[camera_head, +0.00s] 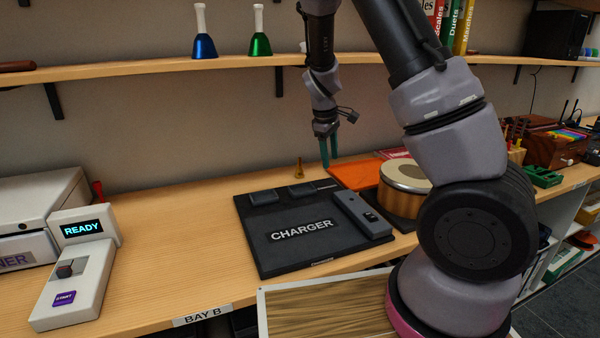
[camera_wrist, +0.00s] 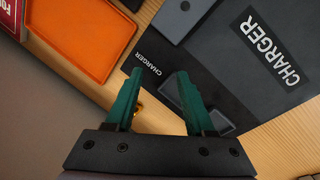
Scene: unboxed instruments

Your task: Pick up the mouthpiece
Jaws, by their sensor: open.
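The mouthpiece (camera_head: 298,168) looks like a small brass piece standing upright on the wooden surface, just behind the charger mat. In the wrist view a bit of brass (camera_wrist: 138,111) shows beside the left green finger, mostly hidden by it; it seems to be the mouthpiece. My gripper (camera_head: 327,152) points down with its green fingers spread and empty, a little right of the mouthpiece in the head view. In the wrist view my gripper (camera_wrist: 157,74) is open over bare wood and the mat's edge.
An orange tray (camera_head: 355,173) and a round drum (camera_head: 403,177) are to the right. A shelf (camera_head: 150,70) with two bells runs above. Bare wood (camera_head: 170,215) lies left.

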